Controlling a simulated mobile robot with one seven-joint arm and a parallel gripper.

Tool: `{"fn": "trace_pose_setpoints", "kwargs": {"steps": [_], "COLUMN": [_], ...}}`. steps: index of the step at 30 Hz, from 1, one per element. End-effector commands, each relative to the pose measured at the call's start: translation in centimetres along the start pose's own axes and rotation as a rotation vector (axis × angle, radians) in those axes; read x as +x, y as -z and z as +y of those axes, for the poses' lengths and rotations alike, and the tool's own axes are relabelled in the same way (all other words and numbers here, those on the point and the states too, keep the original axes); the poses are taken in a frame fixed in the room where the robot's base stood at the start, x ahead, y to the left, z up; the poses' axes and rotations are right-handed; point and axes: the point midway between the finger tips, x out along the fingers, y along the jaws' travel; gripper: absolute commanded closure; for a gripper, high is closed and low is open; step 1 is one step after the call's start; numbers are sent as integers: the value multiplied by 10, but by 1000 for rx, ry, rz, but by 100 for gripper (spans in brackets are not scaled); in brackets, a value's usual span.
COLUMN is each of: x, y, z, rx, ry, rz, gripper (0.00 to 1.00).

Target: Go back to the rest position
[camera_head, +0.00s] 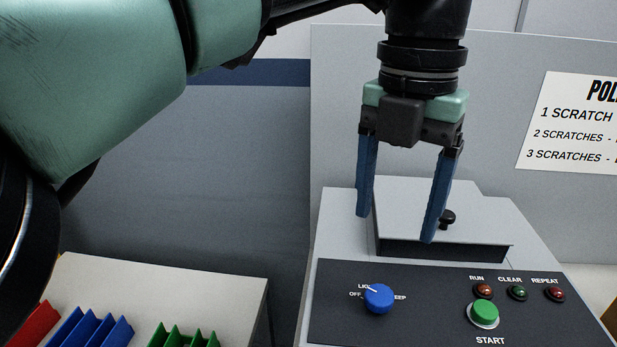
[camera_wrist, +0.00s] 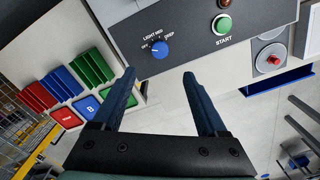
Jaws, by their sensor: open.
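My gripper (camera_head: 398,228) points down with its two blue fingers apart and nothing between them. In the head view it hangs in front of a grey lidded box (camera_head: 440,215) with a small black knob (camera_head: 447,217); a finger overlaps the lid in the picture, and I cannot tell the exact gap. In the wrist view my gripper (camera_wrist: 160,82) shows both fingers spread, with floor and the lower edge of the machine panel between and beyond them.
The machine's dark panel (camera_head: 340,320) carries a blue dial (camera_head: 379,298), a green START button (camera_head: 485,313) and several small lamps. A pale table (camera_head: 150,275) with red, blue and green ribbed racks stands at left. A sign (camera_head: 575,125) hangs on the back panel.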

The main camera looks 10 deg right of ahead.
Motion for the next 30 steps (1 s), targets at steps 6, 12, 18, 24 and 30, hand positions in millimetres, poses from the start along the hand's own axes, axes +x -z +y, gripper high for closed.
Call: {"fn": "trace_pose_setpoints", "kwargs": {"steps": [6, 12, 18, 24, 30], "x": [-10, -10, -2, -17, -124], "y": [0, 0, -18, -69, -79], "z": [0, 0, -28, -149, -252], "rx": [0, 0, 62, 248, 303], "ry": [0, 0, 95, 513, 1109], "rz": [0, 0, -72, -377, -760], "gripper": [24, 24, 24, 24, 24]}}
